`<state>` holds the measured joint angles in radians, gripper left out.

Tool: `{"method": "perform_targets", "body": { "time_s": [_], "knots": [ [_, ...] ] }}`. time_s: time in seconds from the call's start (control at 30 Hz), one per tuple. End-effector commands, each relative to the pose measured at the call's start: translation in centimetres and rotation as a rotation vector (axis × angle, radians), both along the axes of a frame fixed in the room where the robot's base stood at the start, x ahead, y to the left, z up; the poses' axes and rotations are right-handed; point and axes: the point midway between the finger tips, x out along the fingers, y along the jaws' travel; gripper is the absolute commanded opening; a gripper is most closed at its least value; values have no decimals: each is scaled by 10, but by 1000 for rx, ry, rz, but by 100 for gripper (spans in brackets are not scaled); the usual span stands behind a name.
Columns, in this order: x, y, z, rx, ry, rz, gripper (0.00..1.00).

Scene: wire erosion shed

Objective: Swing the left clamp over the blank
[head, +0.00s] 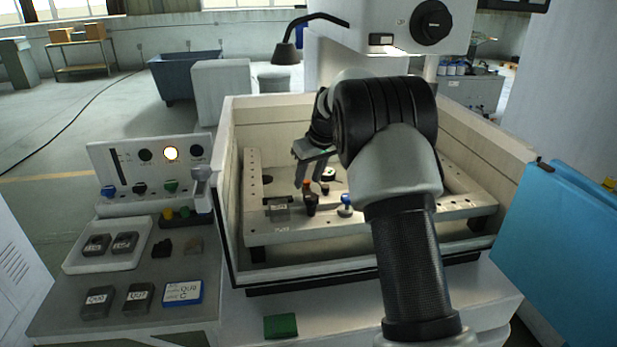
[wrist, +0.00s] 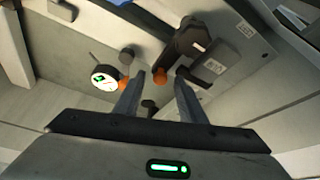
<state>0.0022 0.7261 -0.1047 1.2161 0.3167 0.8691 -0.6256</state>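My gripper (head: 308,183) is over the machine's work frame, pointing down, with its fingers apart. In the wrist view, an orange-tipped knob (wrist: 160,75) shows between the fingertips, apparently untouched. Another orange tip shows by the left finger (wrist: 125,85). In the head view, a dark clamp with an orange top (head: 307,195) stands just under the fingertips. A blue-topped clamp (head: 346,204) stands to its right. A grey block (head: 278,209), possibly the blank, sits left of the dark clamp; I cannot tell whether the clamp arm lies over it.
A round dial (wrist: 104,78) is left of the fingers in the wrist view. The tank's pale wall (head: 232,190) surrounds the work frame. A control panel (head: 150,168) with a lit amber lamp and a bench with several small blocks are at left. A blue panel (head: 560,230) is at right.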

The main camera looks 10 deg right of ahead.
Motion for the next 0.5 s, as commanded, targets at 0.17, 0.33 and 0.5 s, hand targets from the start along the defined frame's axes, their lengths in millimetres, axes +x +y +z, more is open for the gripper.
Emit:
{"method": "perform_targets", "body": {
  "time_s": [0.17,0.33,0.5],
  "knots": [
    [0,0,0,0,0,0,30],
    [0,0,1,0,0,0,1],
    [0,0,1,0,0,0,0]
  ]
}}
